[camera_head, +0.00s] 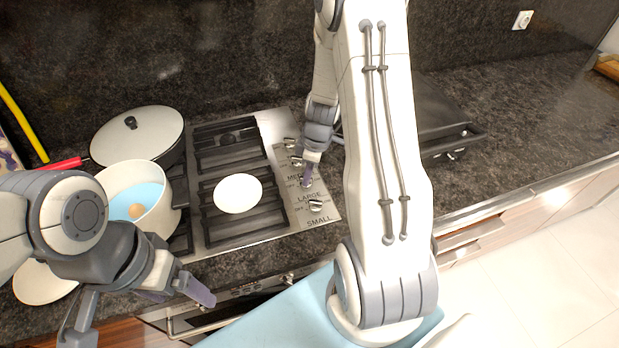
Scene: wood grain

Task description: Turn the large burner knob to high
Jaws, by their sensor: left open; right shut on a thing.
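The large burner knob (307,184) is on the steel control strip (333,213) at the right of the stove, above the printed word LARGE. My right gripper (307,180) reaches down from above and is shut on this knob; its fingers hide most of the knob, so its setting cannot be read. My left gripper (178,293) is open and empty at the lower left, in front of the counter edge, away from the knobs.
The SMALL knob (315,204) sits just in front, with other knobs (297,161) behind. A white plate (238,194) lies on the grate. A dark appliance (440,118) stands right.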

